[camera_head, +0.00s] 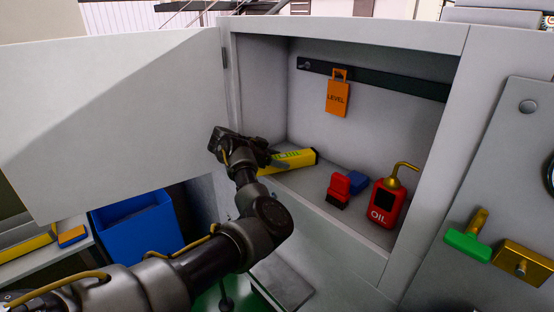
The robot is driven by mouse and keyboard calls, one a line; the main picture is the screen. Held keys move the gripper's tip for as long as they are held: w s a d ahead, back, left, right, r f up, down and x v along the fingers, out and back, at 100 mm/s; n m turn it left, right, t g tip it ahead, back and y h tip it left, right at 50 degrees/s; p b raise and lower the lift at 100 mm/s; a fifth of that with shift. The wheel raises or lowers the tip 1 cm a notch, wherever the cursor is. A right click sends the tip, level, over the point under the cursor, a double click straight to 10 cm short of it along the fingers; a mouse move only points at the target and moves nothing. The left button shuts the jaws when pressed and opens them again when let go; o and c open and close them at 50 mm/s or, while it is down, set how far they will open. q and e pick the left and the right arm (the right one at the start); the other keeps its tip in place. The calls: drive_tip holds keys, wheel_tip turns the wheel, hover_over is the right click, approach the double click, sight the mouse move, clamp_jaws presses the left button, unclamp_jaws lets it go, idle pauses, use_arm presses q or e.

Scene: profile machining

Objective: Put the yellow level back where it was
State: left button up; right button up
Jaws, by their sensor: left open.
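The yellow level (296,160) lies on the floor of the open grey cabinet, at its left side. Its left end is hidden behind my left gripper. My left gripper (262,152) is open at the cabinet's left opening edge, in front of the level's left end. I cannot tell whether it touches the level. An orange tag (338,98) marked LEVEL hangs from a dark rail (400,83) on the cabinet's back wall. My right gripper is not in view.
A red oil can (388,203), a red brush (339,188) and a blue item (357,181) stand right on the cabinet floor. The cabinet door (110,110) is swung open to the left. A blue bin (137,235) stands below it. A green-handled tool (467,243) is at right.

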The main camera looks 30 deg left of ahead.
use_arm(q)
drive_tip(key=shift+r, duration=0.1)
drive_tip(key=b+v, duration=0.2)
drive_tip(key=v, duration=0.2)
drive_tip(key=shift+s+a, duration=0.2)
drive_tip(key=p+v, duration=0.3)
drive_tip(key=p, duration=0.3)
drive_tip(key=p+v, duration=0.3)
drive_tip(key=p, duration=0.3)
drive_tip(key=shift+s+r, duration=0.1)
drive_tip(key=shift+r, duration=0.45)
drive_tip(key=shift+s+a+p, duration=0.35)
drive_tip(key=shift+s+p, duration=0.05)
drive_tip(key=shift+p, duration=0.5)
drive_tip(key=shift+f, duration=0.1)
